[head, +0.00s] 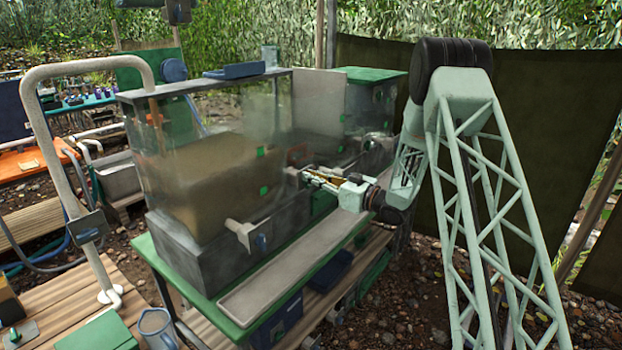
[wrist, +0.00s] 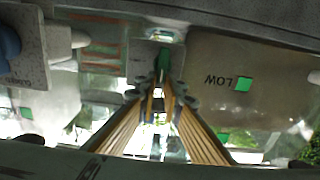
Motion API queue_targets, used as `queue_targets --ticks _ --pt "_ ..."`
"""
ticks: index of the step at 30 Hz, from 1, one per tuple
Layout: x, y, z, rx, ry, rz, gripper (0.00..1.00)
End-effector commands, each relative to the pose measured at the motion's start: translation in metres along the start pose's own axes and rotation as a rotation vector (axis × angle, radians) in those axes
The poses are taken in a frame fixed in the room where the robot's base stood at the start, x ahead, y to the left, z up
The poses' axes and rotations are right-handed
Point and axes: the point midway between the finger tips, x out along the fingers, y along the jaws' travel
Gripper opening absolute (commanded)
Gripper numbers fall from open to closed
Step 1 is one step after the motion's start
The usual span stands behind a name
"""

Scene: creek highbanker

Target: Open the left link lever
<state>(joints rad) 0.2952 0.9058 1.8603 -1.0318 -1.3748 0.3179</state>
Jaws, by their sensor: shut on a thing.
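My gripper (head: 308,178) is at the front face of the clear, sand-filled tank (head: 195,185), reaching in from the right. In the wrist view its fingertips (wrist: 163,88) are shut on a narrow green lever (wrist: 163,62) on a pale grey mount. The fingers hide much of the lever, and I see no label naming it as the left link lever. The grip point is small and partly hidden in the head view.
A grey block with a blue knob (head: 260,241) sticks out lower on the tank front. A plate marked LOW (wrist: 215,75) with a green square is beside the grip. A bare grey ledge (head: 290,272) runs along the front. A dark tarp (head: 550,150) hangs behind my arm.

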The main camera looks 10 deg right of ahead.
Motion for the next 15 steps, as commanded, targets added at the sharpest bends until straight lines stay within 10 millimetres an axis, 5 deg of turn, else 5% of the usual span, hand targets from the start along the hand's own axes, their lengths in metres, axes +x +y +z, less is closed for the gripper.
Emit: queue_targets --ticks 15 --pt "-0.0012 0.0006 0.0066 0.093 -0.010 -0.001 0.00"
